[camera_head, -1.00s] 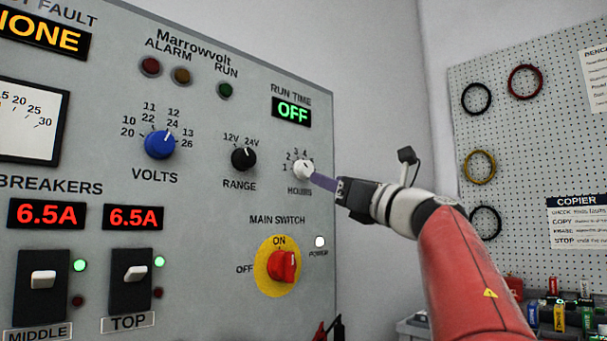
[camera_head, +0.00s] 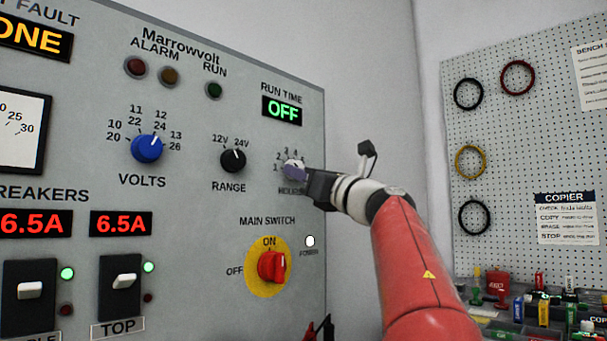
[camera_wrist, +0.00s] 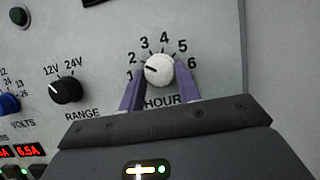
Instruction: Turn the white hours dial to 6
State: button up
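The white hours dial (camera_wrist: 160,71) sits on the grey panel, with numbers 1 to 6 around it. Its dark pointer line points left, near 1 and 2. My gripper (camera_wrist: 160,78) has its two purple fingers on either side of the dial, left and right, with the dial between the tips. Narrow gaps seem to show beside the dial; contact cannot be told. The RUN TIME display (camera_head: 282,110) reads OFF.
The black range knob (camera_head: 232,160) is left of the dial, the blue volts knob (camera_head: 147,148) further left. The red main switch (camera_head: 272,266) is below, at ON. A pegboard (camera_head: 520,140) with cable coils stands right, above a cluttered bench.

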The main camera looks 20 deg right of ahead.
jog(key=shift+c, duration=1.4)
jog(key=shift+m, duration=0.3)
jog(key=m+g+h, duration=0.1)
jog(key=m+h, duration=0.1)
jog(key=m, duration=0.5)
jog(key=m+h, duration=0.3)
jog(key=m, duration=0.4)
jog(key=a+r+m+g+h, duration=0.1)
jog(key=m+h, duration=0.2)
jog(key=m, duration=0.4)
jog(key=shift+s+g, duration=0.2)
jog(key=shift+g, duration=0.1)
jog(key=shift+m, duration=0.5)
jog(key=o, duration=1)
